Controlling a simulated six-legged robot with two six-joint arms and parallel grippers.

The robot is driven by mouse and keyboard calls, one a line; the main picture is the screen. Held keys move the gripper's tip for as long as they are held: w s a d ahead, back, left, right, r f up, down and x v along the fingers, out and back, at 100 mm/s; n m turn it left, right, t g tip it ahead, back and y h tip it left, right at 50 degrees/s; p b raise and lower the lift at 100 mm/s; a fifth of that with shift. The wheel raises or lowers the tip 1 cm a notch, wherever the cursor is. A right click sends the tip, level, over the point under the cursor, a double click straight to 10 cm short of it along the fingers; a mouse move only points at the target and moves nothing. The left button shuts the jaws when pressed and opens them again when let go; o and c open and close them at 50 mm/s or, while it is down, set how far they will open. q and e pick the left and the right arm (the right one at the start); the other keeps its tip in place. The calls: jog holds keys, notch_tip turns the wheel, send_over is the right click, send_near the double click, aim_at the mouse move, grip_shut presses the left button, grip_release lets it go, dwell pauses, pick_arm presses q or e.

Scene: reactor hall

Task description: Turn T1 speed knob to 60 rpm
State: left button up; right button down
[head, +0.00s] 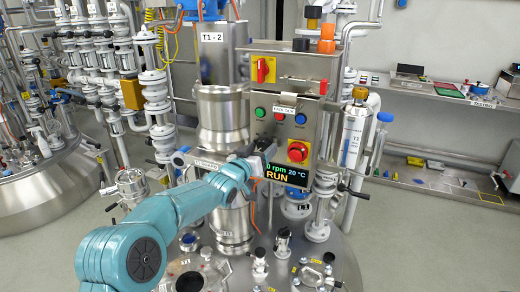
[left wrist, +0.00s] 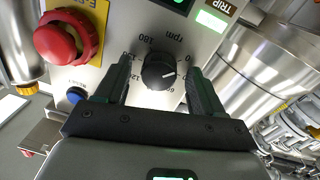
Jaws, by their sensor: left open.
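The black T1 speed knob (left wrist: 158,70) sits on the steel panel in the left wrist view, with a dial marked in rpm around it. A pale pointer mark shows on its face; its exact setting is hard to read. My left gripper (left wrist: 159,76) is open, with one finger on each side of the knob; I cannot tell whether they touch it. In the head view my left gripper (head: 266,153) is at the control panel (head: 275,145) and hides the knob. The display (head: 287,174) reads "RUN", 20 °C and an rpm figure ending in 0, its front part covered. My right gripper is not in view.
The red emergency stop (head: 297,151) is close right of my gripper and also shows in the left wrist view (left wrist: 55,39). Green, blue and red buttons (head: 280,116) are above. A red-yellow switch (head: 263,70) is higher. Pipes and vessel fittings crowd around.

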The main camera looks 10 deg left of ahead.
pick_arm(q)
jog(key=c, duration=1.1)
jog(key=shift+o, duration=0.2)
